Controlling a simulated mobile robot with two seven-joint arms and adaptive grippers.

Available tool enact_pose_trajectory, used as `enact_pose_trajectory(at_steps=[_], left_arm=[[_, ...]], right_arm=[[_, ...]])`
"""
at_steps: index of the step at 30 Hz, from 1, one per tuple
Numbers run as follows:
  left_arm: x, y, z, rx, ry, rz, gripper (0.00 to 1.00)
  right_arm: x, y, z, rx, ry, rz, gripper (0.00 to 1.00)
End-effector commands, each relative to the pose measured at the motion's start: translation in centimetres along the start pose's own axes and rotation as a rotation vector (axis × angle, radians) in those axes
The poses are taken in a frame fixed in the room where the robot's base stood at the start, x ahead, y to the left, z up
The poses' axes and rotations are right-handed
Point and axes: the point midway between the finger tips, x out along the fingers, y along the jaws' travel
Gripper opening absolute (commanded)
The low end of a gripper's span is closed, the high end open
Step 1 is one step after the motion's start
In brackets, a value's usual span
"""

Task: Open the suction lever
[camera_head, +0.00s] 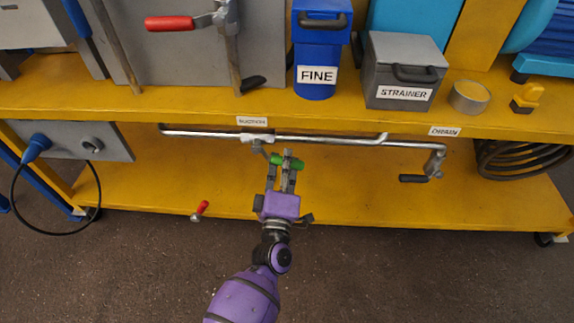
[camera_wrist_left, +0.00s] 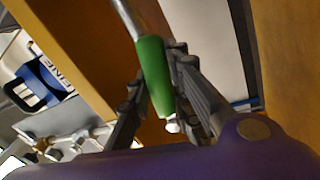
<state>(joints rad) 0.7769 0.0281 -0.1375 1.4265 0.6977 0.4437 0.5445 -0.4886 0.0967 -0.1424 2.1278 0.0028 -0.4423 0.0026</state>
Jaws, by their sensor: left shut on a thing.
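The suction lever has a green handle (camera_head: 298,164), under the SUCTION label (camera_head: 252,121) on the front edge of the yellow shelf. Its metal stem meets the horizontal pipe (camera_head: 205,133) just below that label. My left gripper (camera_head: 282,163) is shut on the green handle, with a finger on either side. In the left wrist view the green handle (camera_wrist_left: 151,62) lies between the fingers (camera_wrist_left: 158,82), with its bare metal stem running up out of view. My right gripper is not in view.
A lever with a black handle (camera_head: 413,178) hangs at the pipe's right end under another label. A small red-handled lever (camera_head: 202,208) shows lower left. A blue FINE box (camera_head: 316,55) and a grey STRAINER box (camera_head: 402,75) stand on the shelf above. The lower yellow deck is largely clear.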

Motion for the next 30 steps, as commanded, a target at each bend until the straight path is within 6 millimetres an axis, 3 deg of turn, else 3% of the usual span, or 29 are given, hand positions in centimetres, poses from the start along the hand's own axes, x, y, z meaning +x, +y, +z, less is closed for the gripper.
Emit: enact_pose_trajectory(at_steps=[12, 30], left_arm=[[0.3, 1.8, -0.1, -0.229, 0.044, -0.002, 0.00], [0.4, 2.1, -0.2, -0.278, 0.054, -0.001, 0.00]], right_arm=[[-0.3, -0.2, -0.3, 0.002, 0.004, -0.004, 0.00], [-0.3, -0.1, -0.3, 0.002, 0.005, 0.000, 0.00]])
